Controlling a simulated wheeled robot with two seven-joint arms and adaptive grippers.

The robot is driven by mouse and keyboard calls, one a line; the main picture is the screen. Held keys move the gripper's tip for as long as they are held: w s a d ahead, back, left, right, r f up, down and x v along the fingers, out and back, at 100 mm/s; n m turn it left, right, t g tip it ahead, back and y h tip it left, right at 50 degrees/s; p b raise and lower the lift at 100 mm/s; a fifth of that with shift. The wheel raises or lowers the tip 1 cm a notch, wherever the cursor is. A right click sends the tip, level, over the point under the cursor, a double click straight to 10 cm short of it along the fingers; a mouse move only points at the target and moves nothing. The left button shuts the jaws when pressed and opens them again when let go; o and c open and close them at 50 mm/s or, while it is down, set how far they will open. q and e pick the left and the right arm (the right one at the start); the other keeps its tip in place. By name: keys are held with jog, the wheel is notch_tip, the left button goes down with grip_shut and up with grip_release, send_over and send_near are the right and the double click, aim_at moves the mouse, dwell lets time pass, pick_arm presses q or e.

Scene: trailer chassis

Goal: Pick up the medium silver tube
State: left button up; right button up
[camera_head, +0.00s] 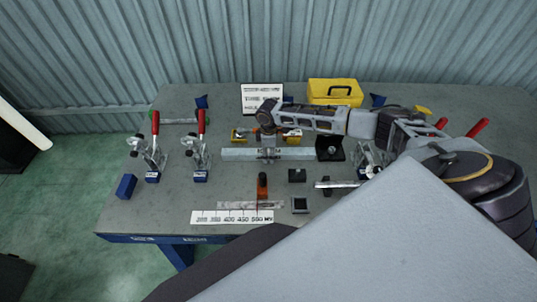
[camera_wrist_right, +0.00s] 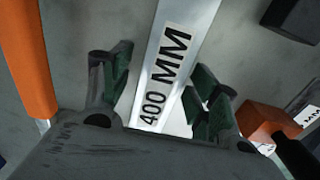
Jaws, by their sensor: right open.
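A silver tube (camera_head: 236,154) lies crosswise at the middle of the grey table. In the right wrist view the silver tube (camera_wrist_right: 180,42) is marked "400 MM". My right gripper (camera_head: 267,143) is over the middle of this tube, pointing down. In the right wrist view the gripper (camera_wrist_right: 158,82) is open, with one green-padded finger on each side of the tube. I cannot tell whether the pads touch it. Another silver bar (camera_head: 250,205) lies near the front, and a shorter one (camera_head: 338,184) lies to its right. My left gripper is not in view.
Red-handled clamps (camera_head: 153,150) stand at the left, with others partly hidden at the right. An orange-handled tool (camera_head: 262,187) lies in front of the tube. A yellow toolbox (camera_head: 335,92) and a white sign (camera_head: 262,98) stand at the back. A measuring strip (camera_head: 232,217) lies at the front.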

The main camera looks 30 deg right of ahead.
jog(key=shift+c, duration=0.4)
grip_shut()
jog(key=shift+r, duration=0.15)
jog(key=shift+w+r, duration=0.1)
jog(key=shift+r, duration=0.3)
jog(key=shift+r+b, duration=0.4)
jog(key=shift+r, duration=4.1)
